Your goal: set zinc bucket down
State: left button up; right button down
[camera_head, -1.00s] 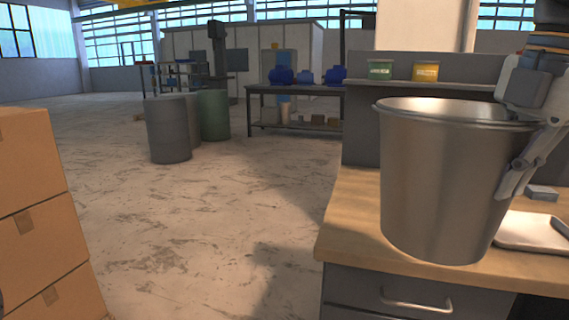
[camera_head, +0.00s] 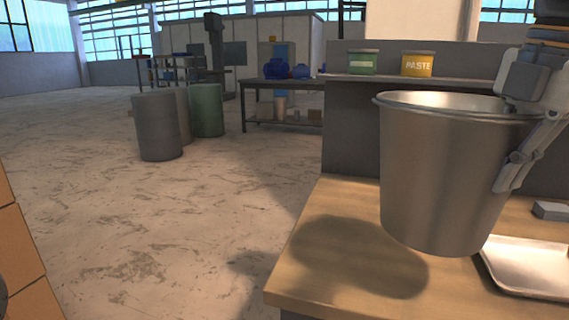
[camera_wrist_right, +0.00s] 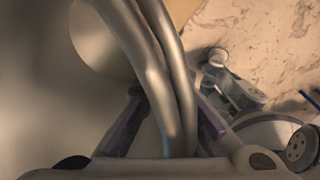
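The zinc bucket (camera_head: 440,180) is a large, upright grey metal pail in the head view. It hangs above the wooden workbench top (camera_head: 325,265), and its shadow falls on the bench to its left. My right gripper (camera_head: 512,170) is at the bucket's right side, with its fingers on the wall below the rim. In the right wrist view the bucket's rim and wall (camera_wrist_right: 150,70) run between the fingers, so the gripper is shut on it. The bucket's inside is mostly hidden. My left gripper is not in view.
A white tray (camera_head: 525,268) lies on the bench right of the bucket, with a small grey block (camera_head: 551,210) behind it. A shelf holds a green tin (camera_head: 363,62) and a yellow tin (camera_head: 417,64). Cardboard boxes (camera_head: 18,250) stand at left. The bench's left part is clear.

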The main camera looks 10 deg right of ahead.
jog(key=w+f, duration=0.1)
jog(key=w, duration=0.1)
jog(key=w+f, duration=0.1)
jog(key=w, duration=0.2)
jog(key=w+a+f, duration=0.1)
jog(key=w, duration=0.2)
jog(key=shift+a+f, duration=0.1)
jog(key=shift+f, duration=0.05)
jog(key=w+f, duration=0.4)
jog(key=f, duration=0.1)
jog(key=shift+w+a, duration=0.25)
jog(key=shift+w+f, duration=0.25)
jog(key=shift+f, duration=0.8)
jog(key=shift+w+f, duration=0.2)
jog(key=shift+f, duration=0.95)
jog(key=c, duration=1.8)
grip_release()
jog(key=shift+s+f, duration=0.1)
jog(key=shift+f, duration=0.05)
notch_tip(320, 180, up, 12)
jog(key=s, duration=0.1)
jog(key=shift+s, duration=0.3)
